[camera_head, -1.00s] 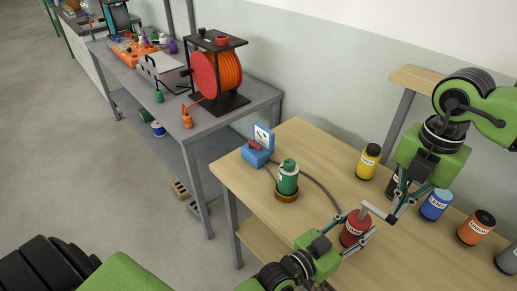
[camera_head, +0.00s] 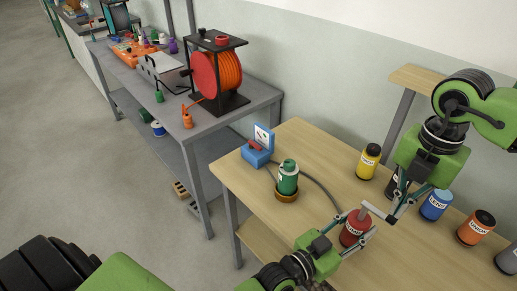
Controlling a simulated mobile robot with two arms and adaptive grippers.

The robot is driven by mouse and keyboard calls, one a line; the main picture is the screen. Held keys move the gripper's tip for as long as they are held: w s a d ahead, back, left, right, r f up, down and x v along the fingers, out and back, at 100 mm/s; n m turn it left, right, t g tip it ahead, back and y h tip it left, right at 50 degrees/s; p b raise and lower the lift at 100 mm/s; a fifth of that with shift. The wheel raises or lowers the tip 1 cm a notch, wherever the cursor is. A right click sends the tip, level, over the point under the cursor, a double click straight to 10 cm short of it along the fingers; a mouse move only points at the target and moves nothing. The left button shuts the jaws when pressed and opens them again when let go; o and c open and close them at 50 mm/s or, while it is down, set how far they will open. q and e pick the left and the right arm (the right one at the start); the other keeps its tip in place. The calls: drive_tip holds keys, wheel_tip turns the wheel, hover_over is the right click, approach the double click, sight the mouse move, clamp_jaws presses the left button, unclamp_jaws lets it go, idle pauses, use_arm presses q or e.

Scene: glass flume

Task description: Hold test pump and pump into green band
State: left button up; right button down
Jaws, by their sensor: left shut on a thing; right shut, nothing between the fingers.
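The test pump (camera_head: 352,233) is a red cylinder with a pale label and a grey T-shaped handle (camera_head: 377,212) on top. My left gripper (camera_head: 358,232) is shut on the red body, with its fingers on either side. My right gripper (camera_head: 392,217) is shut and empty, with its fingertips at the right end of the handle; whether they touch it I cannot tell. A blue gauge box (camera_head: 257,152) with a white dial (camera_head: 263,136) stands at the table's back left corner. A dark hose (camera_head: 322,191) runs from the gauge side towards the pump. The needle and green band are too small to read.
A green bottle (camera_head: 288,180) stands in a brown ring on the wooden table (camera_head: 300,138). Yellow (camera_head: 368,162), blue (camera_head: 436,205) and orange (camera_head: 476,227) labelled bottles stand behind and right of my grippers. A grey bench (camera_head: 258,98) with an orange reel (camera_head: 229,76) is at the left.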

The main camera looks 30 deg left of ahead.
sight(393, 218)
drive_tip(key=shift+f, duration=1.7)
drive_tip(key=shift+r, duration=1.8)
drive_tip(key=shift+f, duration=0.1)
drive_tip(key=shift+f, duration=1.75)
drive_tip(key=shift+r, duration=1.9)
drive_tip(key=shift+f, duration=0.1)
idle(0.7)
